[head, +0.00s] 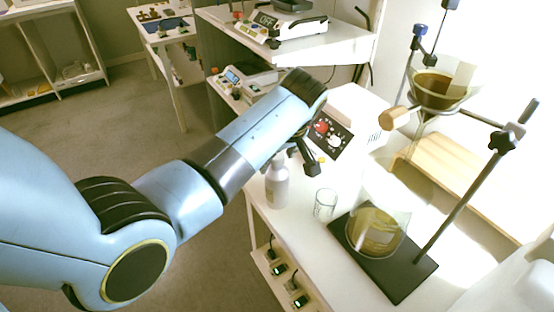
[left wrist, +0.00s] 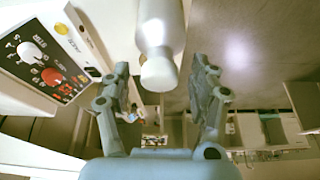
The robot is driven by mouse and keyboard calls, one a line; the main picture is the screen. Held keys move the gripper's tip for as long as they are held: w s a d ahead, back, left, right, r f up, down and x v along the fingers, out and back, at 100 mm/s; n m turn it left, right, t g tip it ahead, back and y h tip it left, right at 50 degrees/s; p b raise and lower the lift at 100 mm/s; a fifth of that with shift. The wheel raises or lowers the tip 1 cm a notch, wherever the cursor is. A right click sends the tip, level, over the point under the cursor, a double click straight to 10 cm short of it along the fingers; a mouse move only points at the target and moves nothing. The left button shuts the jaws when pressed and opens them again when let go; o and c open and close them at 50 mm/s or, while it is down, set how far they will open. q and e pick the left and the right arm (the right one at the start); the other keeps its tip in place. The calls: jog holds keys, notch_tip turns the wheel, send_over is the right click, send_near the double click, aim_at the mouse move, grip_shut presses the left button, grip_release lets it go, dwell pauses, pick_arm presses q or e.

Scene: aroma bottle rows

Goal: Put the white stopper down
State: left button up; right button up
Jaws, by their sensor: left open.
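A white bottle (head: 277,188) stands upright near the left edge of the white table. In the left wrist view the bottle (left wrist: 160,22) reaches in from the top, with a pale rounded end that looks like the white stopper (left wrist: 159,74) on its neck. I cannot tell for sure where stopper and neck meet. My left gripper (head: 306,158) is just above and beside the bottle's top. In the left wrist view the gripper (left wrist: 160,80) is open, with a finger on each side of the pale end and gaps between. My right gripper is not in view.
A clear glass beaker (head: 325,204) stands right of the bottle. Behind is a device with a black dial panel (head: 329,136). At right, a black stand base (head: 408,272) carries a flask (head: 376,233), and a rod holds a funnel (head: 434,92). Little table is free around the bottle.

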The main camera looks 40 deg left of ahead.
pick_arm(q)
jog(key=c, duration=1.2)
